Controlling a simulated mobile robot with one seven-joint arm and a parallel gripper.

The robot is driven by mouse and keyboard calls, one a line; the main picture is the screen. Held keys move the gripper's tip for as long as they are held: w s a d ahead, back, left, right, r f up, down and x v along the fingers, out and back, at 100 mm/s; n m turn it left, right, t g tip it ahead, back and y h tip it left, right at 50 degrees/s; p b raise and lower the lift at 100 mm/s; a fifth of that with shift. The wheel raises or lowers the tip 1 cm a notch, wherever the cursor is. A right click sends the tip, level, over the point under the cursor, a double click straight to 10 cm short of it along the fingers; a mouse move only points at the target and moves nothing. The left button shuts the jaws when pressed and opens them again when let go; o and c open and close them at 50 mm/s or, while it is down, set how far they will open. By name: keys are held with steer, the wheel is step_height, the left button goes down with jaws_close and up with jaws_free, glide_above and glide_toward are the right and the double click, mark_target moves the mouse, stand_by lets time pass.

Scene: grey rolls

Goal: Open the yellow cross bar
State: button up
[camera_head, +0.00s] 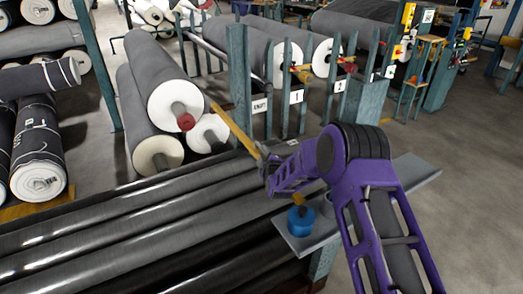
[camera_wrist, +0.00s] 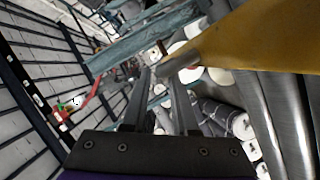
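The yellow cross bar (camera_head: 234,128) runs slanting in the head view, from beside the grey rolls down to my gripper (camera_head: 266,164). In the wrist view the bar (camera_wrist: 262,38) is large and close at the upper right, and its narrowing end reaches the tips of my gripper (camera_wrist: 160,76). The two dark fingers stand apart with a gap between them, and I see nothing clearly held in it. The bar lies at or just beyond the right fingertip; whether they touch I cannot tell.
Large grey rolls (camera_head: 163,88) lie left of the bar, and a teal post rack (camera_head: 240,85) stands behind it. Long dark rolls (camera_head: 120,225) fill the front left. A grey shelf (camera_head: 412,173) with a blue round item (camera_head: 300,219) is beside my arm. Floor at right is clear.

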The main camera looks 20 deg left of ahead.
steer(key=shift+x, duration=2)
jaws_close()
